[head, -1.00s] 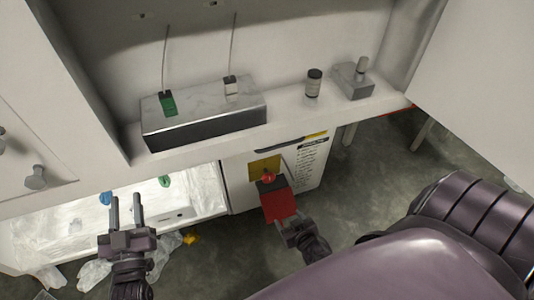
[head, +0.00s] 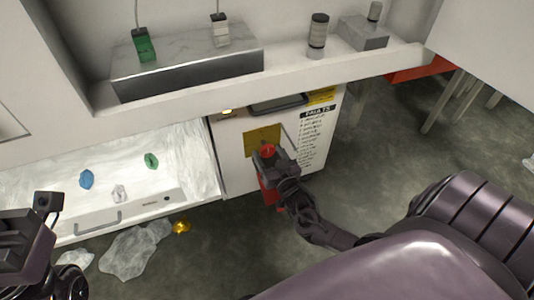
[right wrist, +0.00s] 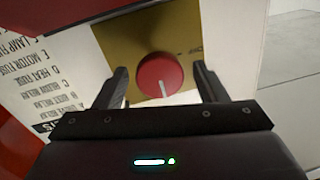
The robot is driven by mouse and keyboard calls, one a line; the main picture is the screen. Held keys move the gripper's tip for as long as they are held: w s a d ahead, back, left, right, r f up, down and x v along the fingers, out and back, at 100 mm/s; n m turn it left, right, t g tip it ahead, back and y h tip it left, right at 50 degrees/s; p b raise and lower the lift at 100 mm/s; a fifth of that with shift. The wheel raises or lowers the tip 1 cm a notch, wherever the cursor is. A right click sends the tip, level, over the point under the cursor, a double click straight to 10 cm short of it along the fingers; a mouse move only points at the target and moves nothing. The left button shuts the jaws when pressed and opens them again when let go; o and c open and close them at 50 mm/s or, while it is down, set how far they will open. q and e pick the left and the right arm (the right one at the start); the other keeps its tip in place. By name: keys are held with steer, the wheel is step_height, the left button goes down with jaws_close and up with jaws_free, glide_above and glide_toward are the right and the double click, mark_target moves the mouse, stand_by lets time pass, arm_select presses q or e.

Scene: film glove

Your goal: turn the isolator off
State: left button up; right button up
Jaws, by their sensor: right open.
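The isolator is a round red knob (head: 268,150) on a yellow plate (head: 262,134) on the front of a white cabinet. In the right wrist view the knob (right wrist: 158,72) has a white pointer mark directed toward the picture's bottom. Small lettering on the plate (right wrist: 190,25) right of the knob is hard to read. My right gripper (right wrist: 161,69) is open, one finger on each side of the knob. Whether the fingers touch it I cannot tell. In the head view my right gripper (head: 266,158) covers part of the knob. My left gripper (head: 48,203) is at the left edge, jaws unclear.
A red block (head: 268,192) is partly hidden behind my right gripper, below the plate. A printed fault list (head: 317,135) is right of the plate. A shelf (head: 190,93) overhangs above. An open drawer (head: 125,218) stands left, with clear plastic (head: 130,250) on the floor.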

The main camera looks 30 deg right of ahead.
steer(key=shift+w+d, duration=0.15)
steer(key=shift+w, duration=0.7)
steer(key=c, duration=1)
steer(key=shift+o, duration=0.2)
